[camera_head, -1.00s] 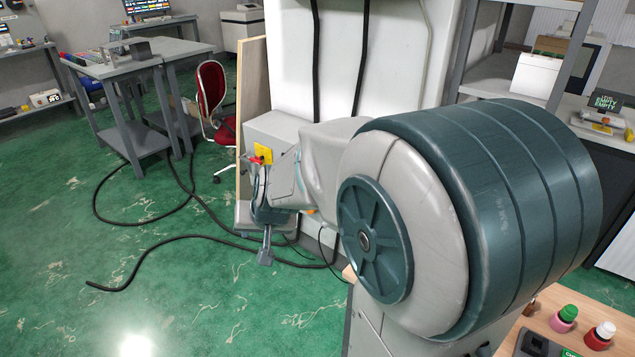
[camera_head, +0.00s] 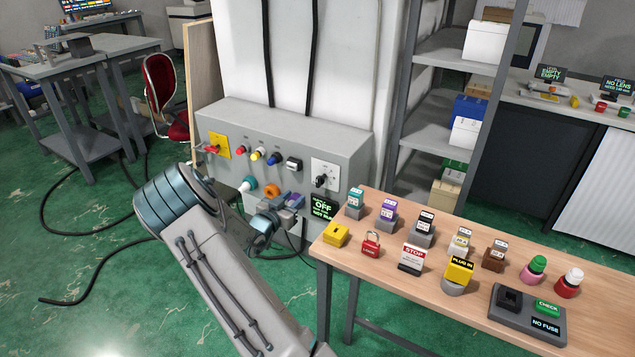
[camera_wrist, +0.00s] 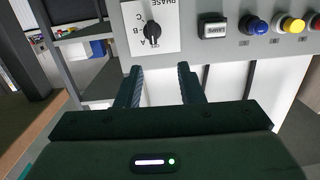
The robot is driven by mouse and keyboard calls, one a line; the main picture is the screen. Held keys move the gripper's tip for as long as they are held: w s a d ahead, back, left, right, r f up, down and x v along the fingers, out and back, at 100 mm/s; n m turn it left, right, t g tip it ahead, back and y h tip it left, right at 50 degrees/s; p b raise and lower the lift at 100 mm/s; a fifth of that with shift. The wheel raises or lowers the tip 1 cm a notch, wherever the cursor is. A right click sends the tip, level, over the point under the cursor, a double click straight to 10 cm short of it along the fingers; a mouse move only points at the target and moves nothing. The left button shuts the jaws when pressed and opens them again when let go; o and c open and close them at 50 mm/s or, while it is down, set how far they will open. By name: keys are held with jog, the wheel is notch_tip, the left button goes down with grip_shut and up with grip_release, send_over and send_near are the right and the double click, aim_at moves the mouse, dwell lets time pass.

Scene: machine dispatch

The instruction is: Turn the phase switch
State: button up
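The phase switch is a black knob (camera_head: 320,181) on a white plate (camera_head: 330,170) at the right end of the grey panel box. In the wrist view the knob (camera_wrist: 152,32) and the plate lettered PHASE, A, B, C appear upside down at the top. The knob's exact setting is hard to tell. My gripper (camera_wrist: 160,77) is open and empty. Its two fingers point toward the panel, apart from the knob, with the knob roughly ahead of the gap. In the head view my arm hides most of the gripper, low in front of the box.
A wooden table (camera_head: 390,285) with several small blocks and a red padlock (camera_head: 370,243) stands at right. Cables lie on the green floor at left.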

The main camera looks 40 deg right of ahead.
aim_at(317, 179)
jog(key=shift+h, duration=0.4)
jog(key=x, duration=1.4)
jog(key=shift+s+d+f+p, duration=0.15)
jog(key=shift+s+d+p, duration=0.15)
jog(key=shift+p, duration=0.1)
grip_shut()
jog(key=shift+s, duration=0.1)
jog(key=shift+a+f, duration=0.1)
